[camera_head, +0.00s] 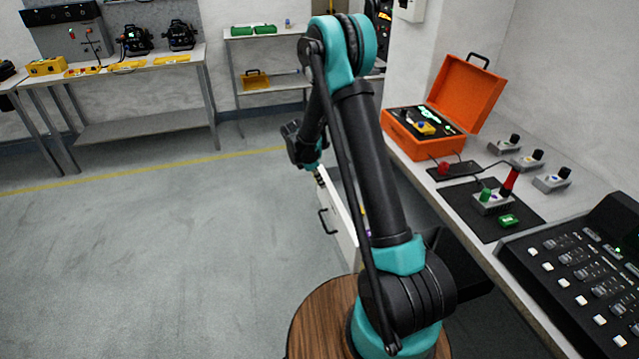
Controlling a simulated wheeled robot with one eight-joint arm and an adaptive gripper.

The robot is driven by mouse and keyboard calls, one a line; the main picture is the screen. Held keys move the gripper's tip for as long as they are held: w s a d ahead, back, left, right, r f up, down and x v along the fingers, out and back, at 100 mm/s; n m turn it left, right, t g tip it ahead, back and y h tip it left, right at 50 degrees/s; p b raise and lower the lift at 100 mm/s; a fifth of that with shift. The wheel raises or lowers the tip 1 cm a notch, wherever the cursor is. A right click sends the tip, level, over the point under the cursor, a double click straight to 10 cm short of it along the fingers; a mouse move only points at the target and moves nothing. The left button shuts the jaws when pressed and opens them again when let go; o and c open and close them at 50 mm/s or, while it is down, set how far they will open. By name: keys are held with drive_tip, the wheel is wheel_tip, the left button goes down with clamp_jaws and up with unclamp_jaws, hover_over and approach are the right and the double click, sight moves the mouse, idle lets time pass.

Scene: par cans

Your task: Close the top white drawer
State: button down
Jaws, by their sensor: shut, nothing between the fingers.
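The white drawer (341,226) stands out from beneath the right-hand workbench, with its front facing left. Its black handle (326,222) is on that front. My arm hides much of the drawer and where it enters its cabinet. A small bit of yellow and purple shows behind my arm, apparently inside the drawer. My gripper (318,168) is small and partly hidden, near the far upper end of the drawer front. It is shut and holds nothing. I cannot tell whether it touches the drawer.
The workbench (535,217) on the right carries an open orange case (425,137), small control boxes and a black console (585,270). A wooden round surface (318,312) lies below my arm. The floor (150,260) on the left is clear.

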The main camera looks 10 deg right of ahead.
drive_tip(key=w+d, duration=0.2)
drive_tip(key=d, duration=1)
drive_tip(key=w+d, duration=0.2)
drive_tip(key=d, duration=1.1)
drive_tip(key=shift+d, duration=0.3)
drive_tip(key=shift+w, duration=0.1)
